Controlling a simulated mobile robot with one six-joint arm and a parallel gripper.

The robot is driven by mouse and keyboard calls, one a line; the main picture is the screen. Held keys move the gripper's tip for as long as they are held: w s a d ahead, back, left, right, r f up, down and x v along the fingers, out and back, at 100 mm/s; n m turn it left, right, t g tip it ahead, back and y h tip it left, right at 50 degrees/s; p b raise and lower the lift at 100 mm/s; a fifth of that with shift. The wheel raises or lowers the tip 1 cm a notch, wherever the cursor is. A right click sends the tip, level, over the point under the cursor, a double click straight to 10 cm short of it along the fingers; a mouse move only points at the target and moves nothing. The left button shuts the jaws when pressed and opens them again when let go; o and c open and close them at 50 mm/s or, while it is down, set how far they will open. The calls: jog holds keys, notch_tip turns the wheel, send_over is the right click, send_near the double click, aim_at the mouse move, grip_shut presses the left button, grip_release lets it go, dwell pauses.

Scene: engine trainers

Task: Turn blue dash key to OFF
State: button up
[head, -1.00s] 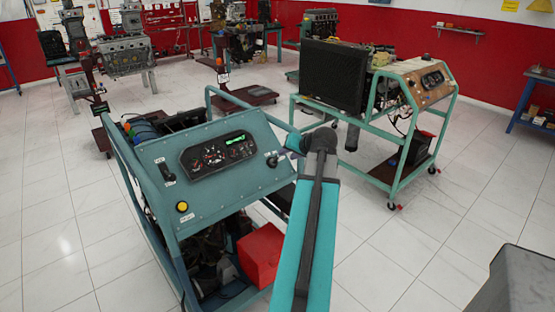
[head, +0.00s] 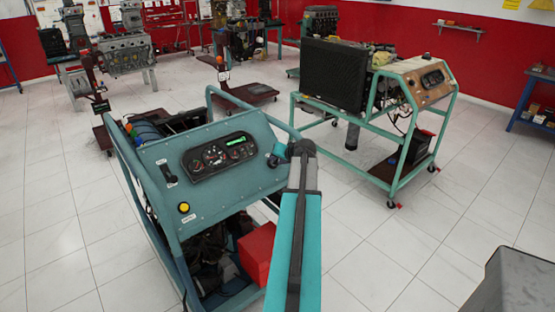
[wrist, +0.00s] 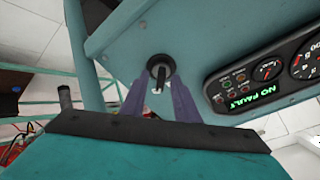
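The blue dash (head: 232,188) is a slanted panel on a blue engine-trainer frame at centre left. Its key (wrist: 159,72) has a round black barrel and a small pale tip; it shows in the wrist view, right of which is the gauge cluster (wrist: 270,82). The cluster's green display reads "NO FAULT". My gripper (wrist: 159,88) is open, with one purple-grey finger on each side of the key. I cannot tell whether the fingers touch it. In the head view my gripper (head: 277,158) is at the panel's right edge and mostly hides the key.
A yellow button (head: 184,207) and a black switch (head: 168,174) are on the panel's left side. A red box (head: 257,252) sits low in the frame. A second, green-framed trainer (head: 388,185) stands to the right. White tiled floor between them is clear.

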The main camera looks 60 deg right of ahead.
jog(key=shift+w+d+f, duration=0.1)
jog(key=shift+w+f, duration=0.1)
grip_shut()
